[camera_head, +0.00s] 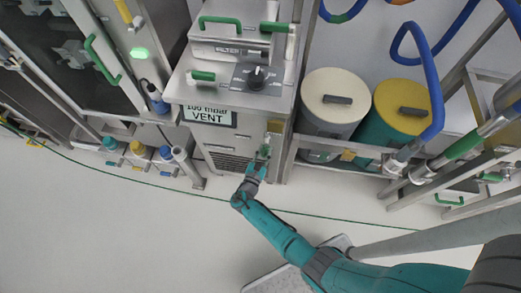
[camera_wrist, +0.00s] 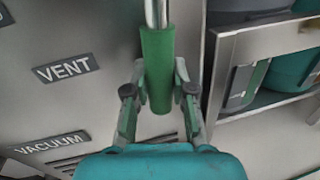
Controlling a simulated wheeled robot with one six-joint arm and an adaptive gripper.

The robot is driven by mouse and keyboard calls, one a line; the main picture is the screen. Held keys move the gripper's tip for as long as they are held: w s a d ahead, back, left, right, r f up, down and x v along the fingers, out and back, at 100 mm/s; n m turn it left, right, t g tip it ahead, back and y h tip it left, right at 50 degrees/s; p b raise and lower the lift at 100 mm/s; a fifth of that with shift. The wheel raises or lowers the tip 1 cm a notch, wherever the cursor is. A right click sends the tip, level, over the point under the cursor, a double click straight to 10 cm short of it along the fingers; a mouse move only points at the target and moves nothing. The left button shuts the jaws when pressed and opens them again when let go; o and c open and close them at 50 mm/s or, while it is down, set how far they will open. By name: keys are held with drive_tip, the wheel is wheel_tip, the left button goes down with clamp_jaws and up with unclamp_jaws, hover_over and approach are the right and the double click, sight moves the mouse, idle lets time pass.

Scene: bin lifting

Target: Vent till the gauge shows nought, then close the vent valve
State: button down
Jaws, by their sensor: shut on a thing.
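The gauge display (camera_head: 208,115) on the front of the steel unit reads "VENT" below a mbar figure that looks like 100, though its digits are hard to read. My gripper (camera_head: 257,166) is at the lower right of the unit's front. In the wrist view my gripper (camera_wrist: 160,84) is shut on a green handle (camera_wrist: 157,50), one finger on each side. The handle hangs from a metal rod and looks like the vent valve's lever. A "VENT" label (camera_wrist: 66,69) is to its left, with a "VACUUM" label (camera_wrist: 52,143) lower down. The valve body is out of the wrist view.
A black dial (camera_head: 257,78) and other green handles are on the unit's top. A cream-lidded drum (camera_head: 335,95) and a yellow-lidded drum (camera_head: 401,105) stand on a rack to the right. Small bottles (camera_head: 137,150) stand at the left.

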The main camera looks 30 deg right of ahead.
drive_tip(key=shift+s+d+n, duration=0.35)
drive_tip(key=shift+d+n, duration=0.1)
drive_tip(key=shift+n, duration=0.15)
drive_tip(key=c, duration=0.9)
unclamp_jaws()
drive_tip(key=shift+c, duration=0.2)
drive_tip(key=v, duration=1.2)
drive_tip(key=shift+f, duration=0.15)
